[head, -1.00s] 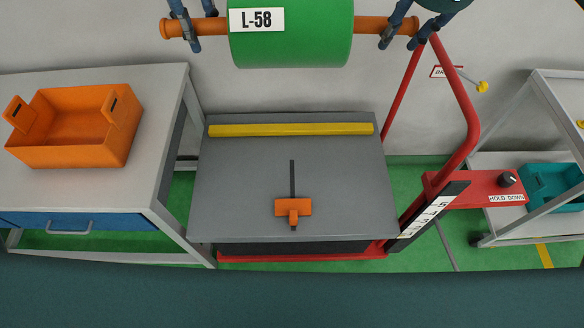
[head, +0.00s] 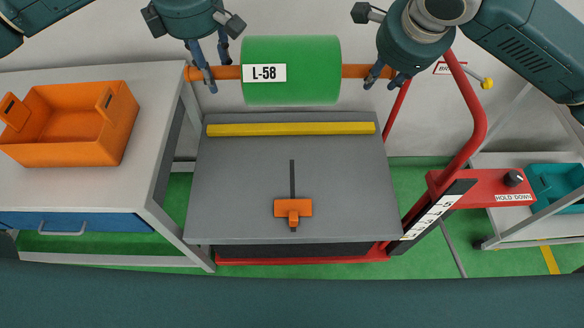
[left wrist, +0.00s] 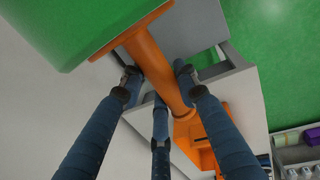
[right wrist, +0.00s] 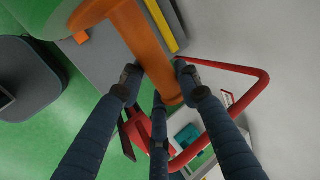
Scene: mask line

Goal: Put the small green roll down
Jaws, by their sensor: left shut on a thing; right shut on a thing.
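The small green roll (head: 291,85) with the label L-58 hangs level in the air on an orange bar, past the far edge of the grey lift table (head: 235,185). My left gripper (head: 211,86) is shut on the left end of the orange bar (left wrist: 152,62). My right gripper (head: 384,82) is shut on its right end, which also shows in the right wrist view (right wrist: 150,55). The table top carries a yellow bar (head: 290,129) along its far side and an orange clamp-like block (head: 293,209) at a slot near its front. The roll touches neither.
A workbench with an orange crate (head: 68,150) stands on the left. A red post and handle (head: 477,120) rise at the table's right, with a red HOLD DOWN panel (head: 480,188). A teal bin (head: 555,185) sits on a rack at the right. The table's middle is clear.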

